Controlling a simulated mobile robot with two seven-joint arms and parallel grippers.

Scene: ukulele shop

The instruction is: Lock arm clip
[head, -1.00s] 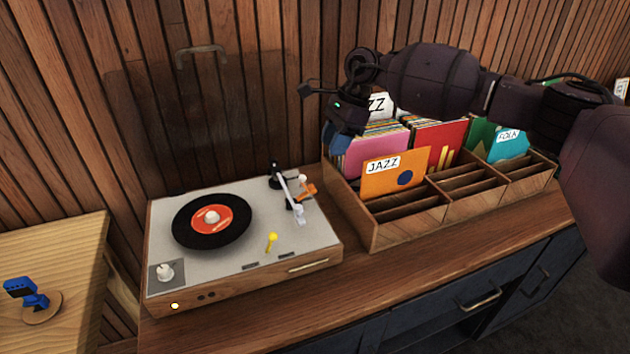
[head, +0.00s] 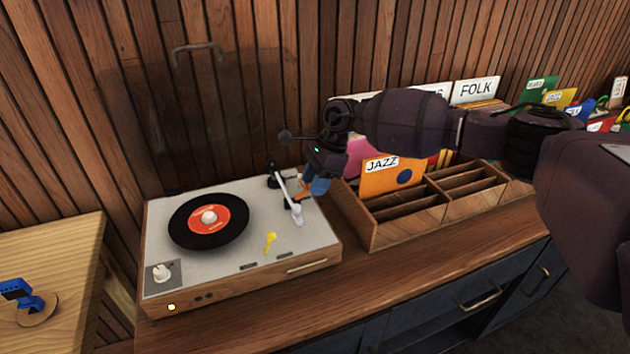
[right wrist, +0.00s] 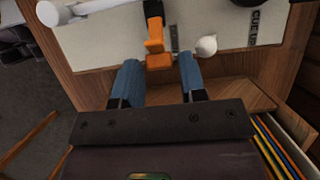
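The turntable (head: 155,235) sits on the wooden cabinet, with a black record (head: 185,238) on its platter. Its white tonearm (head: 286,196) lies to the right of the record. The small orange arm clip (head: 300,197) is beside the tonearm and partly hidden by my right gripper in the head view. In the right wrist view the orange clip (right wrist: 158,60) is just ahead of and between the blue fingertips. My right gripper (right wrist: 158,72) is open, with a clear gap between its fingers and nothing held. My left gripper is not in view.
A wooden record crate (head: 405,225) with a JAZZ sleeve (head: 385,180) stands close right of the turntable, below my right arm. A light wooden table (head: 60,250) with a blue object (head: 18,292) is at left.

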